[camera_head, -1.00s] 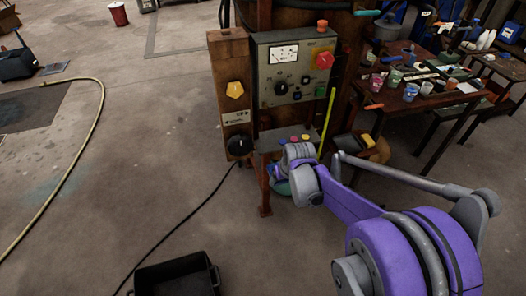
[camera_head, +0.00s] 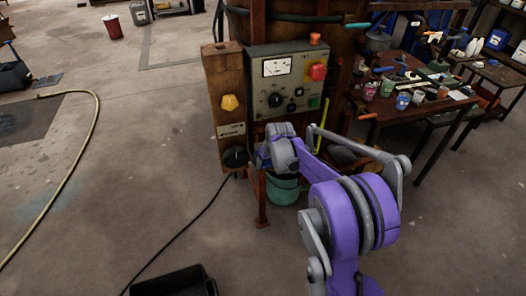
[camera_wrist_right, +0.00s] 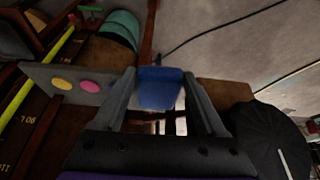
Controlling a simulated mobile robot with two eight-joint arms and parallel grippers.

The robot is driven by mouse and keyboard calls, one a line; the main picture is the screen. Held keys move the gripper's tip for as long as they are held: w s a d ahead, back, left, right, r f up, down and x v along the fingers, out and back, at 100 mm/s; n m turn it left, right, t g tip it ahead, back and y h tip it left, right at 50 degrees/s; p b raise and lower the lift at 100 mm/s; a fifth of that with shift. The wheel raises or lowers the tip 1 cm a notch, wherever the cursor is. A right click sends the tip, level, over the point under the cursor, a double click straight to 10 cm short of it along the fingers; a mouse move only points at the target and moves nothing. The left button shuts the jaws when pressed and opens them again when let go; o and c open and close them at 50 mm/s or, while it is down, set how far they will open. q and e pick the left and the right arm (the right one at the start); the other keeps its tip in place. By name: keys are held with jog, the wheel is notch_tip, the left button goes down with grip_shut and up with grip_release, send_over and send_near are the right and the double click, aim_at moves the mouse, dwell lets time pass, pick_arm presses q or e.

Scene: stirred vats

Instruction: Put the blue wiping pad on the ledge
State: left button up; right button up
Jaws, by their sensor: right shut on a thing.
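The blue wiping pad (camera_wrist_right: 158,88) is between the fingers of my right gripper (camera_wrist_right: 158,92) in the right wrist view, and the gripper is shut on it. In the head view my right gripper (camera_head: 264,156) is in front of the control panel's lower part, beside the wooden post. A grey ledge (camera_wrist_right: 103,84) with yellow and pink discs is left of the pad in the wrist view. In the head view my wrist hides most of this ledge. I cannot tell whether the pad touches it. My left gripper is not in view.
A control panel (camera_head: 287,85) with knobs is above the ledge. The wooden post (camera_head: 226,105) has a yellow knob and a black knob (camera_head: 235,157). A teal bucket (camera_head: 282,190) stands below. A cluttered table (camera_head: 420,112) is right. A black tray (camera_head: 174,282) is on the floor.

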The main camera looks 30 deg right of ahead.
jog(key=w, duration=0.2)
jog(key=w+d, duration=0.1)
jog(key=w, duration=0.2)
jog(key=shift+p, duration=0.3)
jog(key=shift+w+d+r, duration=0.1)
jog(key=shift+w, duration=0.2)
jog(key=shift+s, duration=0.1)
jog(key=shift+f, duration=0.3)
jog(key=o, duration=1.4)
jog(key=shift+r, duration=0.1)
